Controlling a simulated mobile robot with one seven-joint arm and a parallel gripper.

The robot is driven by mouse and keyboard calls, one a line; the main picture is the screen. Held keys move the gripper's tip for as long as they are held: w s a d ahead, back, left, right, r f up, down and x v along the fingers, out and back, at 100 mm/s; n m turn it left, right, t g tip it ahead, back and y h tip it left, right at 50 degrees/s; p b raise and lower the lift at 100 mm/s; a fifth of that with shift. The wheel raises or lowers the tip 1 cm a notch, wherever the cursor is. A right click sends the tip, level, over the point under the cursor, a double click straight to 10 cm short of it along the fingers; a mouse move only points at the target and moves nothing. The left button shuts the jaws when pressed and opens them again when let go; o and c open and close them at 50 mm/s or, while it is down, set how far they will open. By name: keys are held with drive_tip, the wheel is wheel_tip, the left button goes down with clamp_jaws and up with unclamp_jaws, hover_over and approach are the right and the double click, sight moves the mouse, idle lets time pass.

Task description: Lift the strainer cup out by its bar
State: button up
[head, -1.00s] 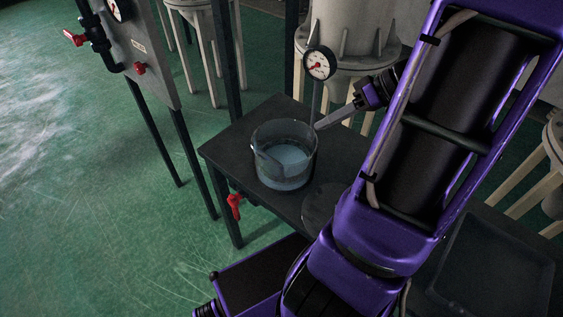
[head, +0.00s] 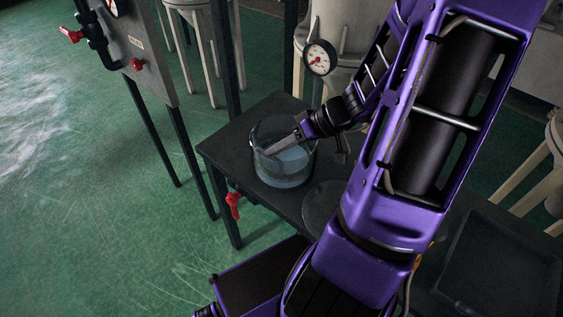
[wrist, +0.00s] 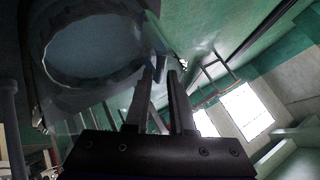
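A clear round vessel (head: 284,178) with pale blue contents stands on the dark table in the head view. Its round rim and wall (wrist: 50,68) fill the upper left of the wrist view. I cannot clearly separate the strainer cup or its bar from the vessel. My gripper (head: 272,150) reaches in from the right, its fingers over the vessel's mouth and tilted down to the left. In the wrist view the two fingers (wrist: 161,75) stand apart with a narrow gap. A pale edge shows near the tips, but I see nothing clearly clamped.
The dark table (head: 232,140) has a flat round disc (head: 322,203) in front of the vessel. A pressure gauge (head: 319,57) stands behind. A red valve handle (head: 233,205) hangs at the table's left edge. A dark tray (head: 500,265) lies at right.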

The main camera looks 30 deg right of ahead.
drive_tip(key=shift+w+a+f, duration=0.2)
drive_tip(key=shift+a+f, duration=0.1)
drive_tip(key=shift+f, duration=0.05)
clamp_jaws()
idle(1.2)
